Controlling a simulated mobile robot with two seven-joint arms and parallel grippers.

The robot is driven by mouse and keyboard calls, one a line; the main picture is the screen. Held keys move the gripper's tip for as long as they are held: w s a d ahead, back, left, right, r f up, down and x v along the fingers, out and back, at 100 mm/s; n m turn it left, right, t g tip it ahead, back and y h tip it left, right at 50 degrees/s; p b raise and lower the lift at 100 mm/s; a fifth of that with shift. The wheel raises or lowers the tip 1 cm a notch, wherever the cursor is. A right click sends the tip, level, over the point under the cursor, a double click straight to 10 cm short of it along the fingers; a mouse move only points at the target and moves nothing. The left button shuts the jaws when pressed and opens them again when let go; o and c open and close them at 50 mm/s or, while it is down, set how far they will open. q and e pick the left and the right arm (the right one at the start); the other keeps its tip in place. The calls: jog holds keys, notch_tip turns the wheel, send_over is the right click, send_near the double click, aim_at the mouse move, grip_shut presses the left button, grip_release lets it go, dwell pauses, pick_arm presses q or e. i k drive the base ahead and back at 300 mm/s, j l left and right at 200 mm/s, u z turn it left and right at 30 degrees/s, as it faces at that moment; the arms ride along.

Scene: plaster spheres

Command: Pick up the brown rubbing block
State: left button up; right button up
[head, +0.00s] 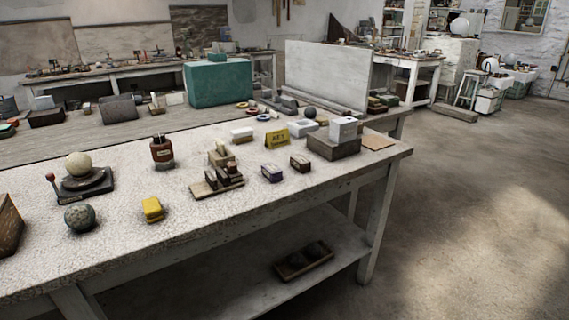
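A small dark brown block with a pale band, which looks like the brown rubbing block (300,162), sits on the speckled white worktable (275,209) right of its middle. A similar purple-grey block (272,173) stands just to its left, with a small gap between them. A yellow block (152,209) lies farther left near the front edge. Neither of my grippers is in view. Nothing covers the brown block.
A wooden rack with dark pieces (217,182) stands left of the blocks. A yellow sign (277,137) and a box with a white block (333,147) stand behind. A brown bottle (162,152) and a speckled ball (80,217) are farther left. Open floor (470,220) lies right.

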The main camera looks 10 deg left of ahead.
aim_at(300, 162)
jog(key=i+l+u, duration=0.15)
jog(key=l+u, duration=0.15)
jog(key=i+l+u, duration=0.15)
jog(key=l+u, duration=0.45)
jog(key=i+l+u, duration=0.1)
jog(key=l+u, duration=0.2)
jog(key=l, duration=0.1)
